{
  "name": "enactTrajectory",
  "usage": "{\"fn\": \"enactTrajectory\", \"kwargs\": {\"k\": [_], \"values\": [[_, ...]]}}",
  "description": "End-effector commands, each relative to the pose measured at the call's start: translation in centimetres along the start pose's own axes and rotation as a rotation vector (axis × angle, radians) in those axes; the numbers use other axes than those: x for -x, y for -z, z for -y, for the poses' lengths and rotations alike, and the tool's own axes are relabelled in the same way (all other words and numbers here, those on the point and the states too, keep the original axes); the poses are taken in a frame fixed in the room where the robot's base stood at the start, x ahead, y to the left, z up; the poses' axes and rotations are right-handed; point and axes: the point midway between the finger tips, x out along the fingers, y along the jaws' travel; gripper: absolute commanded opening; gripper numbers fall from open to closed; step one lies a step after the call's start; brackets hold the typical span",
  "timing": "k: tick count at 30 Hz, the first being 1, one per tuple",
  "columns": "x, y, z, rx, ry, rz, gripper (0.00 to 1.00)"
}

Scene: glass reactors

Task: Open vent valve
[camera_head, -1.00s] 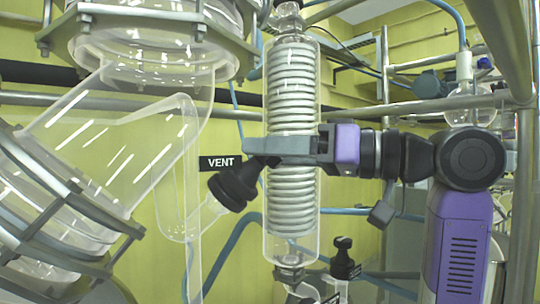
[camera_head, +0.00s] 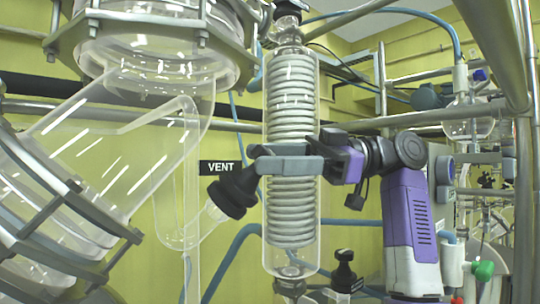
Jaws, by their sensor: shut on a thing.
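The vent valve has a black ribbed knob (camera_head: 235,192) on a slanted clear glass stem, just below the black VENT label (camera_head: 220,167). My gripper (camera_head: 256,170) reaches in from the right, in front of the coil condenser. Its grey fingers extend left to the knob and are shut on it at its upper right side. The fingers hide part of the knob there, so the exact contact is hard to see.
The glass coil condenser (camera_head: 291,135) stands upright right behind my fingers. Large clear glass pipework (camera_head: 120,135) fills the left side. Metal frame tubes (camera_head: 400,120) run at the upper right. A smaller black knob (camera_head: 344,270) sits below my arm.

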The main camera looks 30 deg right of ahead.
Motion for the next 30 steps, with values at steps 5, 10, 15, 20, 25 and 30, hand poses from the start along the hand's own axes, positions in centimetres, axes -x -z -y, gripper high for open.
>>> {"fn": "enactTrajectory", "kwargs": {"k": [5, 10, 15, 20, 25, 30], "values": [[0.04, 0.27, -0.16, 0.08, 0.09, -0.001, 0.04], [0.02, 0.21, -0.12, 0.134, 0.151, 0.0, 0.04], [0.04, 0.09, -0.1, 0.166, 0.184, 0.001, 0.04], [0.05, 0.03, -0.05, 0.179, 0.198, 0.002, 0.04], [0.05, -0.02, -0.03, 0.182, 0.2, 0.003, 0.04], [0.04, -0.03, -0.03, 0.181, 0.2, 0.003, 0.04]]}}
